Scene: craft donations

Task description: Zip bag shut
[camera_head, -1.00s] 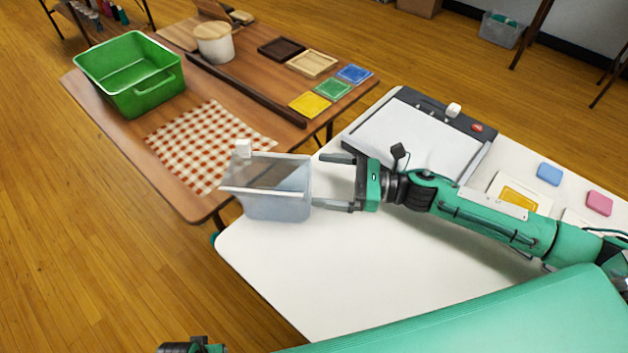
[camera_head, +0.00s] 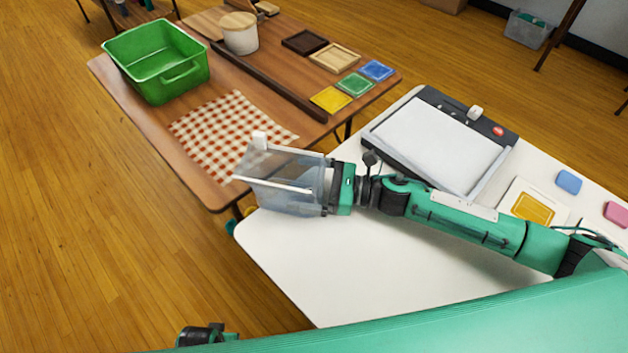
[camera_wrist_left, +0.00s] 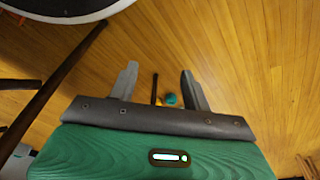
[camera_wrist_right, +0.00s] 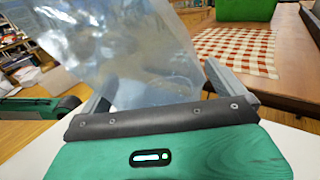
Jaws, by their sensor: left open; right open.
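The clear bag (camera_head: 285,202) is at the left corner of the white table in the head view. A pale strip (camera_head: 275,185) runs along its near upper edge, and a small white block (camera_head: 259,140) shows at its far upper corner. My right gripper (camera_head: 325,188) is open at the bag's right side. In the right wrist view the bag (camera_wrist_right: 120,55) rises between and beyond the spread fingers of that gripper (camera_wrist_right: 157,85); I cannot tell whether they touch it. My left gripper (camera_wrist_left: 160,80) is open and empty above the wooden floor.
A paper trimmer (camera_head: 440,145), a yellow card (camera_head: 533,208) and blue and pink blocks lie on the white table (camera_head: 370,265). Its front is clear. The brown table (camera_head: 150,135) behind holds a green bin (camera_head: 155,65), checked cloth (camera_head: 225,135), a pot and colored tiles.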

